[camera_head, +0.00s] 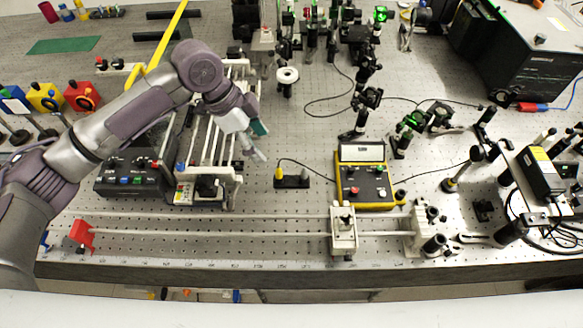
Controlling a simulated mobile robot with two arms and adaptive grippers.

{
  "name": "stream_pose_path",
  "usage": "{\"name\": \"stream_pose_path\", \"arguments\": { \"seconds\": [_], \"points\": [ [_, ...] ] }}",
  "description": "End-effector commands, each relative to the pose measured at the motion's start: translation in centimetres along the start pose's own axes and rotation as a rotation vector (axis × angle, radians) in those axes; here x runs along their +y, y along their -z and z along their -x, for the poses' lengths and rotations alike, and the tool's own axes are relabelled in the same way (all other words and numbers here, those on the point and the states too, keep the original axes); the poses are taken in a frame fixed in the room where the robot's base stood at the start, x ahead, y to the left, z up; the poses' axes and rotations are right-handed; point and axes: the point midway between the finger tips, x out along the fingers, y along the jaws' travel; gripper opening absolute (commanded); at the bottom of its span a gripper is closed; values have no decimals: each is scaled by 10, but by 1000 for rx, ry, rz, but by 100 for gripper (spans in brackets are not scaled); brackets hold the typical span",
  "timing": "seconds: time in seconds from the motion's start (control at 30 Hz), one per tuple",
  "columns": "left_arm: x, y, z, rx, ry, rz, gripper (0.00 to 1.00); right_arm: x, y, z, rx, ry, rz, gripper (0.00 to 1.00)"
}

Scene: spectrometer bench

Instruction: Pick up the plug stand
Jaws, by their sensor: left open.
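The likely plug stand (291,181) is a small dark block lying on the bench near the middle, with a yellow plug (279,173) at its left end and a thin black cable. My left gripper (258,146) is open and empty. It hangs in the air up and to the left of the stand, apart from it, beside the white rail frame. Its fingers point down and to the right. My right gripper does not show.
A yellow meter box (365,188) stands right of the stand. A white rail frame (214,145) and a black control box (133,181) are on the left. A long rail (215,235) runs along the front. Bench between rail and stand is mostly clear.

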Motion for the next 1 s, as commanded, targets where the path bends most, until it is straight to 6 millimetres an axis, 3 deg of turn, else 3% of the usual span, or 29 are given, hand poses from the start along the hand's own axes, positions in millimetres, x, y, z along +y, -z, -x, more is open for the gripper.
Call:
{"name": "stream_pose_path", "arguments": {
  "seconds": [0.33, 0.57, 0.73, 1.0],
  "points": [
    [2, 1, -64, 0, -4, 1, 67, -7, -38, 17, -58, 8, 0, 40],
    [2, 1, -80, -1, -3, -1, 67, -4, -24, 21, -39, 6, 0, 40],
    [6, 0, -103, -1, -4, 1, 67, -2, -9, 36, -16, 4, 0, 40],
    [5, -1, -129, 0, 0, 0, 67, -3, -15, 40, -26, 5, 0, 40]
  ]
}}
